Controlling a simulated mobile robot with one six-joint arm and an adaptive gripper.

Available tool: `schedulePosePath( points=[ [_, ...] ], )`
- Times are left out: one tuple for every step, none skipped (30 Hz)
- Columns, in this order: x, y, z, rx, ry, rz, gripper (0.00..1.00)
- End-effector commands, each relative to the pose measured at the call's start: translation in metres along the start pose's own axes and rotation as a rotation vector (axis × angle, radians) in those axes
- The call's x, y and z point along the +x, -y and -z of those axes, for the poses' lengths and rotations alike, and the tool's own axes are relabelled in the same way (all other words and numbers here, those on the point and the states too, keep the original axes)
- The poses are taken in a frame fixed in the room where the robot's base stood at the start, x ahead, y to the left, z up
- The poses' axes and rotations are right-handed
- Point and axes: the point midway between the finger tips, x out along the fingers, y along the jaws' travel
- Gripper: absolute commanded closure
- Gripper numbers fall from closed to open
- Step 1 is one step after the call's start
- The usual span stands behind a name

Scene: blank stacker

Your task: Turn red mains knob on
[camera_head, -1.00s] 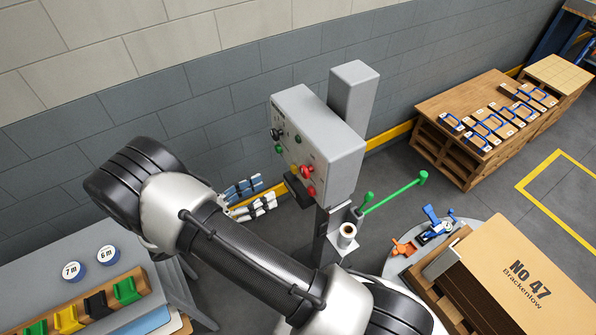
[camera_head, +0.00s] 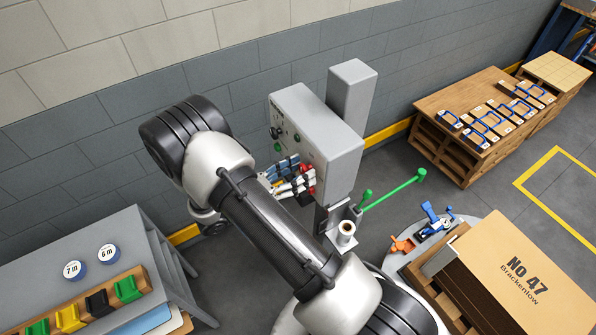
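The grey control box (camera_head: 335,150) is mounted on a grey post. On its front face, red controls (camera_head: 311,181) show only in part behind my gripper's fingers. My gripper (camera_head: 296,176) is at the lower part of that face, its blue and white fingertips right at the red controls. The fingers hide most of the red mains knob, and I cannot tell which red part is the knob, whether they touch it, or whether they are closed on it.
A grey bench (camera_head: 100,225) stands at left. A wooden crate table (camera_head: 470,100) is at the back right.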

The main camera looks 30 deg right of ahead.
Motion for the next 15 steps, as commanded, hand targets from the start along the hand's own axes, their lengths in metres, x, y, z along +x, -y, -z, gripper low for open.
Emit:
schedulePosePath(
  points=[
    [-0.0001,-0.0001,-0.0001,0.000,0.000,0.000,0.50],
    [-0.0002,0.0000,-0.0001,0.000,0.000,0.000,0.52],
    [-0.0002,-0.0001,-0.0001,0.000,0.000,0.000,0.55],
    [-0.0002,-0.0001,-0.0001,0.000,0.000,0.000,0.57],
    [-0.0002,-0.0001,-0.0001,0.000,0.000,0.000,0.59],
    [-0.0003,-0.0001,-0.0001,0.000,0.000,0.000,0.61],
    [-0.0003,-0.0001,-0.0001,0.000,0.000,0.000,0.63],
    [-0.0003,-0.0001,-0.0001,0.000,0.000,0.000,0.65],
    [-0.0003,-0.0001,-0.0001,0.000,0.000,0.000,0.68],
    [-0.0003,-0.0001,-0.0001,0.000,0.000,0.000,0.70],
    [-0.0003,-0.0001,-0.0001,0.000,0.000,0.000,0.72],
    [-0.0003,-0.0001,-0.0001,0.000,0.000,0.000,0.75],
    [-0.0003,-0.0001,-0.0001,0.000,0.000,0.000,0.77],
    [-0.0003,0.0000,-0.0001,0.000,0.000,0.000,0.79],
    [-0.0003,0.0000,-0.0001,0.000,0.000,0.000,0.81]
  ],
)
